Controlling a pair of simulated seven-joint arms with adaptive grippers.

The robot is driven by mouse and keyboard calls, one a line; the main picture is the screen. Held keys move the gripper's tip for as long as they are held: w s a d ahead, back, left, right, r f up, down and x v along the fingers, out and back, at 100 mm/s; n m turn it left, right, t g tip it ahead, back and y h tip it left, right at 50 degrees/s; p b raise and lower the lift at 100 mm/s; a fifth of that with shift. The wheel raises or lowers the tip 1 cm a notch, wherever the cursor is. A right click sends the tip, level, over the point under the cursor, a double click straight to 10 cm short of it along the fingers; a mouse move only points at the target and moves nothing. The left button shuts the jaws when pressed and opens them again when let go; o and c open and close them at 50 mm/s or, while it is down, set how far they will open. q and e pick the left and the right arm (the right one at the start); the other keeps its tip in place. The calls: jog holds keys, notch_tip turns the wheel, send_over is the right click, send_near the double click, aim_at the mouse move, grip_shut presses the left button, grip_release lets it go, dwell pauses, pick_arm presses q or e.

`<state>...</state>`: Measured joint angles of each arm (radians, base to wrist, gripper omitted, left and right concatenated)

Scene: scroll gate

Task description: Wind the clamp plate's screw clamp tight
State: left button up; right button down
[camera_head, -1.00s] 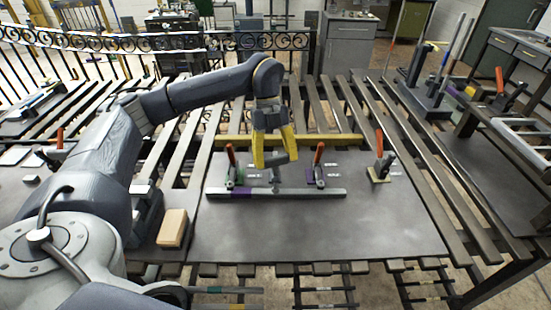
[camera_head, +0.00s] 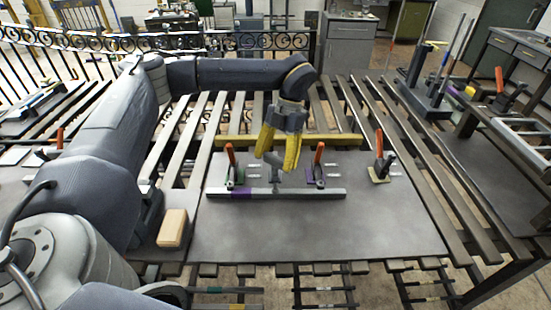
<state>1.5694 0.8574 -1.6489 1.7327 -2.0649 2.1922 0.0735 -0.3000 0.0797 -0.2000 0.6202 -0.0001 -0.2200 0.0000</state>
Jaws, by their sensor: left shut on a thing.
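A grey clamp plate (camera_head: 400,231) lies on the slatted bench. A long grey bar (camera_head: 300,193) with a purple patch runs across it. The grey screw clamp (camera_head: 276,180) stands at the middle of the bar. My left gripper (camera_head: 278,158), with yellow fingers, comes down from above and is shut on the top of the screw clamp. The fingers partly hide its upper end. A red-handled toggle clamp (camera_head: 230,160) stands to the left of my gripper, and another (camera_head: 319,160) to the right. My right gripper is not in view.
A third red-handled clamp (camera_head: 379,155) stands on the plate's right part. A yellow bar (camera_head: 335,141) lies behind. A tan wooden block (camera_head: 173,228) sits at the plate's left edge. The plate's front is clear.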

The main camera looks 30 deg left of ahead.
pick_arm(q)
jog(key=m+y, duration=0.1)
jog(key=m, duration=0.3)
jog(key=shift+y, duration=0.4)
jog(key=shift+m+t+y, duration=0.6)
jog(key=shift+m+t, duration=0.1)
jog(key=shift+m, duration=1.5)
jog(key=o, duration=1.2)
jog(key=v, duration=1.2)
jog(key=shift+s, duration=0.1)
